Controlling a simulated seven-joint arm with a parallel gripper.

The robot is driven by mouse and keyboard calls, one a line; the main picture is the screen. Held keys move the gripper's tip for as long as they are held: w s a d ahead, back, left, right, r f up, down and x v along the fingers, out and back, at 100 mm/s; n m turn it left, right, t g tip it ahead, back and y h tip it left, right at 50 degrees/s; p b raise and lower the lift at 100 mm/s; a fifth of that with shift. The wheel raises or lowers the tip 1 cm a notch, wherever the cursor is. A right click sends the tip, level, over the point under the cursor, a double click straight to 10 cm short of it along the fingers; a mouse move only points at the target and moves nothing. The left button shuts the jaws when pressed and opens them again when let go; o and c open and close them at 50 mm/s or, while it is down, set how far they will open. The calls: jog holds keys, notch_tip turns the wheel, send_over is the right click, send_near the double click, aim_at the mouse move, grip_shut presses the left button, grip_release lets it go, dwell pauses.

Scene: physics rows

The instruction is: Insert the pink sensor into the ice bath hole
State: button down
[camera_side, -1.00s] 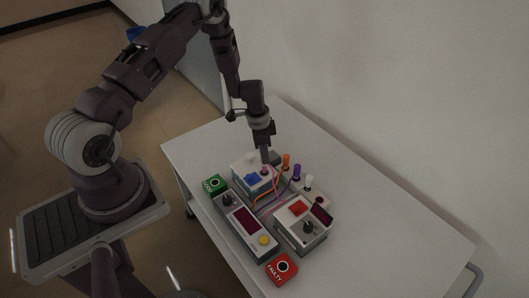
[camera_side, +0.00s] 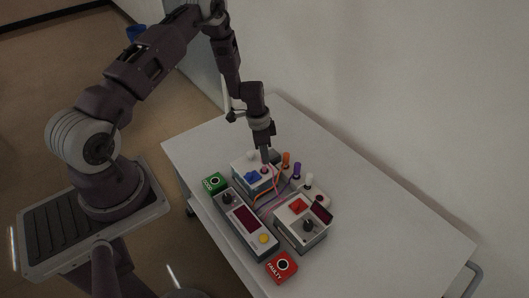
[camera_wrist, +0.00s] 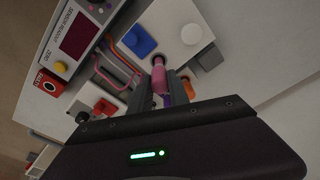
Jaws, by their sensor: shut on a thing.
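The pink sensor (camera_wrist: 159,78) is upright between the fingers of my gripper (camera_side: 265,156), which is shut on it. It also shows as a small pink spot under the fingers in the side view (camera_side: 264,170). The ice bath is a white box (camera_side: 243,169) with a blue square (camera_side: 252,177) on its top. In the wrist view the blue square (camera_wrist: 139,41) lies up and left of the sensor. The sensor is over or at the box's near edge in that view. Its lower tip and any gap to the box are unclear.
Orange (camera_side: 286,160), purple (camera_side: 297,171) and white (camera_side: 309,182) sensors stand behind, with cables between the boxes. The right side is bare.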

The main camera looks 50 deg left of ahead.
jog(key=shift+f, duration=2.25)
dwell(0.3)
jog(key=c, duration=1.2)
grip_release()
jog(key=shift+o, duration=0.6)
jog(key=o, duration=0.3)
jog(key=shift+r, duration=0.15)
jog(key=shift+r, duration=3.15)
